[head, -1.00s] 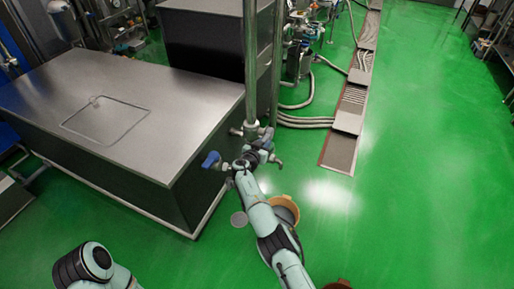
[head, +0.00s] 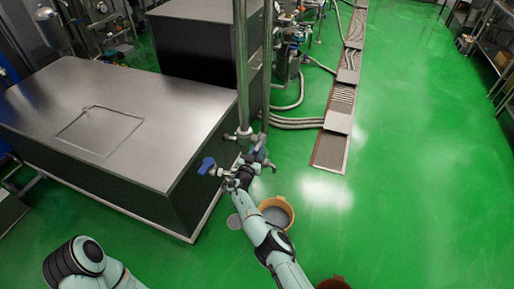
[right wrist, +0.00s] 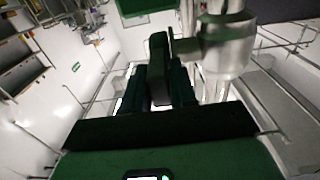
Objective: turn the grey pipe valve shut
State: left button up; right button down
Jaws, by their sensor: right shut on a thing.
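The grey pipe valve (head: 258,156) sits low on the vertical steel pipes beside the steel cabinet in the head view. My right gripper (head: 246,168) is at the valve, and its fingertips are small and partly hidden there. In the right wrist view, my right gripper (right wrist: 160,92) is shut on the dark valve handle (right wrist: 158,52), which stands between the fingers. The handle joins a silvery pipe fitting (right wrist: 226,45) at the right. The exact angle of the handle is hard to tell. My left arm shows at the lower left of the head view, but its gripper does not.
A blue-handled valve (head: 206,166) is just left of the grey one. The large steel cabinet (head: 120,105) fills the left. A yellow-rimmed bucket (head: 289,207) stands on the floor below the valve. The green floor (head: 410,180) at the right is clear.

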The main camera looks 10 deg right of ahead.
pick_arm(q)
jog(key=shift+w+r, duration=0.2)
jog(key=shift+r, duration=0.05)
pick_arm(e)
jog(key=shift+d+r, duration=0.15)
jog(key=shift+r, duration=0.1)
jog(key=c, duration=1)
grip_release()
jog(key=shift+f, duration=0.15)
